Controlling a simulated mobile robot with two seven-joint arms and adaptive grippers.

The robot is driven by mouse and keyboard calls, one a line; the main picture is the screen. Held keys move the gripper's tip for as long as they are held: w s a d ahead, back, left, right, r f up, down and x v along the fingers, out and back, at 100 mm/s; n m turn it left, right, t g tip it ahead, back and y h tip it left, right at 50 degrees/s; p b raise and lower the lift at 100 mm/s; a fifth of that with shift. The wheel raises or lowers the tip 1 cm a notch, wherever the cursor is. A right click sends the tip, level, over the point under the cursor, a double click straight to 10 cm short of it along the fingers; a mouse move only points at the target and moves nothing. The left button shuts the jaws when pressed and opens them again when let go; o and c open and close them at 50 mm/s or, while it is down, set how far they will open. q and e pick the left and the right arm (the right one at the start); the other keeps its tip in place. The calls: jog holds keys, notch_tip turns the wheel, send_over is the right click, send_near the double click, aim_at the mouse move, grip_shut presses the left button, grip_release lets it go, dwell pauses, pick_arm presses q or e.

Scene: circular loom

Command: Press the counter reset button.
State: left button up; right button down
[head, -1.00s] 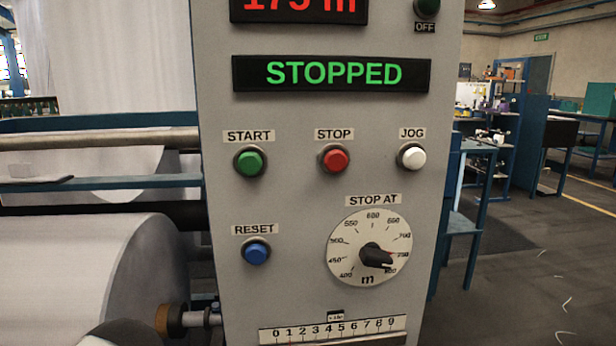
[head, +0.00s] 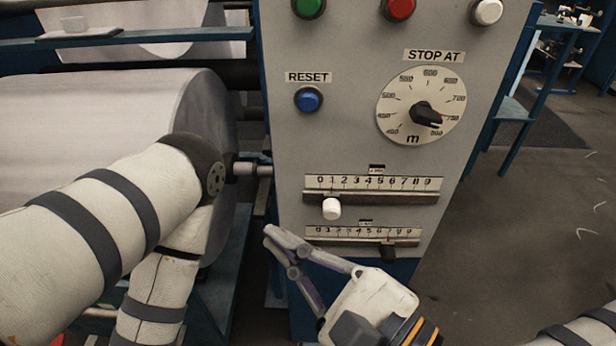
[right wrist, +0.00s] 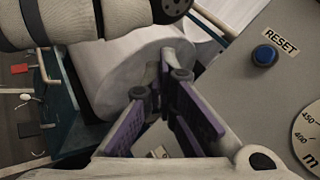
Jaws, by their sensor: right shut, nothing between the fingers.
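The blue reset button (head: 308,99) sits under the RESET label (head: 308,77) on the grey control panel. It also shows at the upper right of the right wrist view (right wrist: 264,55). My right gripper (head: 271,236) is shut and empty, below and a little left of the button, near the panel's lower left edge. Its closed fingers also show in the right wrist view (right wrist: 167,66), apart from the button. My left arm (head: 110,215) crosses the left side of the head view, bent at a dark joint left of the panel. My left gripper is out of view.
The panel also carries a green button (head: 309,8), a red button (head: 398,9), a white button (head: 487,11), the STOP AT dial (head: 418,105) and two sliders with a white knob (head: 332,208) and a black knob (head: 388,252). A fabric roll (head: 100,120) lies left.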

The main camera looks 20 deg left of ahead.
aim_at(308, 102)
jog(key=w+d+r+m+t+y, duration=0.1)
jog(key=w+r+m+t+y, duration=0.1)
jog(key=r, duration=0.7)
jog(key=shift+w+d+r+m+t, duration=0.2)
jog(key=shift+w+r+m+t, duration=0.1)
jog(key=shift+w+t, duration=0.25)
pick_arm(q)
jog(key=shift+s+f+g+b, duration=0.4)
jog(key=shift+s+f+b, duration=0.65)
jog(key=shift+f, duration=0.15)
pick_arm(e)
jog(key=shift+w+a, duration=0.4)
jog(key=shift+w, duration=1)
jog(key=shift+w+a, duration=0.45)
jog(key=shift+w, duration=1)
jog(key=shift+w+a, duration=0.4)
jog(key=shift+w, duration=1)
jog(key=shift+f, duration=0.1)
pick_arm(q)
jog(key=shift+s+f+b, duration=0.25)
jog(key=shift+f+b, duration=0.05)
pick_arm(e)
jog(key=shift+w+a, duration=0.1)
jog(key=shift+w, duration=0.35)
